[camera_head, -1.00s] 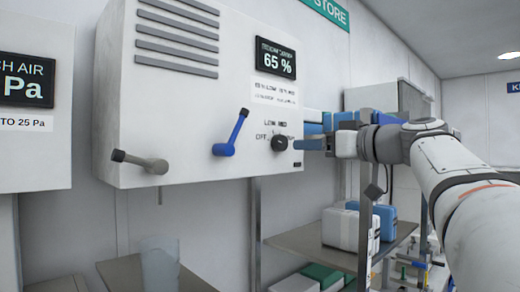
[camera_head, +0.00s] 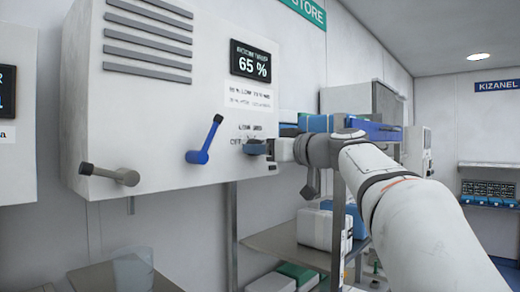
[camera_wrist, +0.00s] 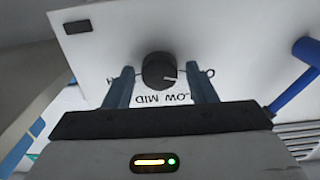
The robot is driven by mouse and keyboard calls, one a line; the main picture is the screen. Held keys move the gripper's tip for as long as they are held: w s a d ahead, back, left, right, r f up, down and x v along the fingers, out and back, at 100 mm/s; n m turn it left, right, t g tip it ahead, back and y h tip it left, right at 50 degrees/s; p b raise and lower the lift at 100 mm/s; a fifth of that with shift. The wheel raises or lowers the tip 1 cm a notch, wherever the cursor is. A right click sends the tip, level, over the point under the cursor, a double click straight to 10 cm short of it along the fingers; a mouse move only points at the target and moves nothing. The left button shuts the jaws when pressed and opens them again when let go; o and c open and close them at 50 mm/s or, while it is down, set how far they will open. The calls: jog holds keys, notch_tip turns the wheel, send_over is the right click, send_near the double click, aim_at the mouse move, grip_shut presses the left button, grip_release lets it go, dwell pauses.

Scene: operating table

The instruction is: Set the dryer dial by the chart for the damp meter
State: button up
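The dryer box (camera_head: 150,110) is a white wall cabinet. Its damp meter (camera_head: 250,62) reads 65 %. The chart (camera_head: 249,96) is a white label below the meter; its lines are too small to read surely. The black round dial (camera_head: 255,147) sits below the chart; it also shows in the wrist view (camera_wrist: 157,70), near upside-down LOW and MID marks. Its white pointer line points right there, roughly toward a partly hidden mark beginning with O. My gripper (camera_head: 272,148) is at the dial. In the wrist view its fingers (camera_wrist: 160,88) stand either side of the dial, with gaps visible.
A blue lever (camera_head: 205,142) and a grey lever (camera_head: 110,174) stick out of the box left of the dial. Below are a shelf (camera_head: 285,243) with white and blue boxes and a clear container (camera_head: 133,268). Another panel (camera_head: 15,120) is at far left.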

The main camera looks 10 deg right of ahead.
jog(key=c, duration=0.7)
jog(key=shift+a, duration=0.1)
jog(key=shift+c, duration=0.4)
jog(key=m+b, duration=0.3)
jog(key=m, duration=0.6)
jog(key=shift+m, duration=0.3)
jog(key=shift+f, duration=0.1)
jog(key=o, duration=1)
